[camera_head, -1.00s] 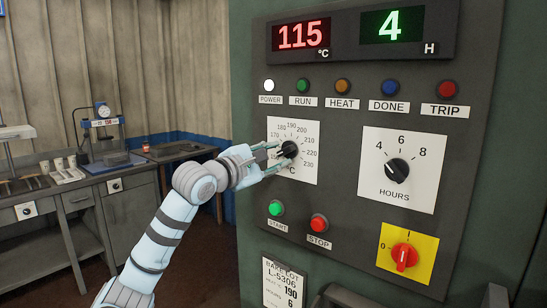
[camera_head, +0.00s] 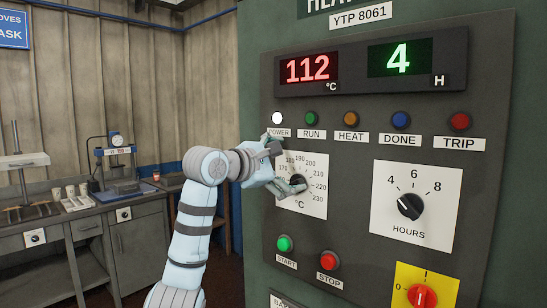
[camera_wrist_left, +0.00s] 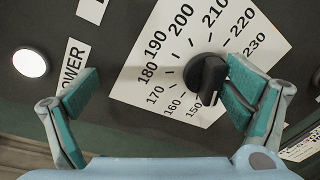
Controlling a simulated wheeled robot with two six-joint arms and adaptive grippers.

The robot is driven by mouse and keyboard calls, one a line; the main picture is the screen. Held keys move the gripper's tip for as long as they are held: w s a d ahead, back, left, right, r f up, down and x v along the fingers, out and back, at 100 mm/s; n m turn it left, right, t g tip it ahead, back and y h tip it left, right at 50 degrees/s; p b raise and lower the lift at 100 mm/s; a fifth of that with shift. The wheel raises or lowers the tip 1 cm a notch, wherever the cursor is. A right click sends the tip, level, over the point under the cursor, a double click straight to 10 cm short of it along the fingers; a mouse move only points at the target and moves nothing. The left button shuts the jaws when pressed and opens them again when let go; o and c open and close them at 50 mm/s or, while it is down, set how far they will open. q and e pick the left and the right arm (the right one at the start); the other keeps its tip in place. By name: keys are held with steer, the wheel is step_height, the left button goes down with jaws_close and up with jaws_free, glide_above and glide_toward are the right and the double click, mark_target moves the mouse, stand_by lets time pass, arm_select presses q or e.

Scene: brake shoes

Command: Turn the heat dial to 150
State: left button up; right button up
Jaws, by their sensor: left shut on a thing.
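The heat dial (camera_head: 298,183) is a black knob on a white scale plate (camera_head: 317,203) of the dark control panel. It also shows in the left wrist view (camera_wrist_left: 205,74), where the numbers run from 150 to 230; its pointer reading is unclear. In the left wrist view the right finger lies against the dial's side, while the left finger shows well apart, near the POWER label. The red display (camera_head: 307,69) reads 112 °C. My right gripper is not in view.
The hours dial (camera_head: 411,207) sits right of the heat dial. Green start (camera_head: 285,244) and red stop (camera_head: 328,261) buttons are below, with a red switch (camera_head: 422,296) on yellow lower right. Indicator lamps run above. A workbench (camera_head: 85,225) stands at the left.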

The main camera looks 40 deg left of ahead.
arm_select(q)
steer(key=shift+s+d+r+b, duration=0.1)
steer(key=shift+s+r+b, duration=0.1)
steer(key=shift+s+b, duration=0.3)
steer(key=shift+s+d+r+b, duration=0.15)
steer(key=shift+s+b, duration=0.25)
steer(key=shift+s, duration=0.2)
steer(key=shift+c, duration=1.4)
steer(key=shift+s+a, duration=0.1)
steer(key=shift+s, duration=0.25)
steer(key=shift+c, duration=1.4)
steer(key=shift+t, duration=0.3)
steer(key=s, duration=0.2)
steer(key=s+b, duration=0.1)
steer(key=s, duration=0.1)
steer(key=s+r, duration=0.1)
steer(key=s, duration=0.1)
steer(key=shift+s+a+b, duration=0.3)
steer(key=shift+s+b, duration=0.1)
steer(key=c, duration=0.4)
steer(key=shift+o, duration=0.2)
steer(key=s+b, duration=0.3)
steer(key=s, duration=0.5)
steer(key=shift+s+d+f+b, duration=0.2)
steer(key=shift+s+d+b, duration=0.1)
steer(key=shift+d, duration=0.1)
steer(key=shift+w, duration=0.15)
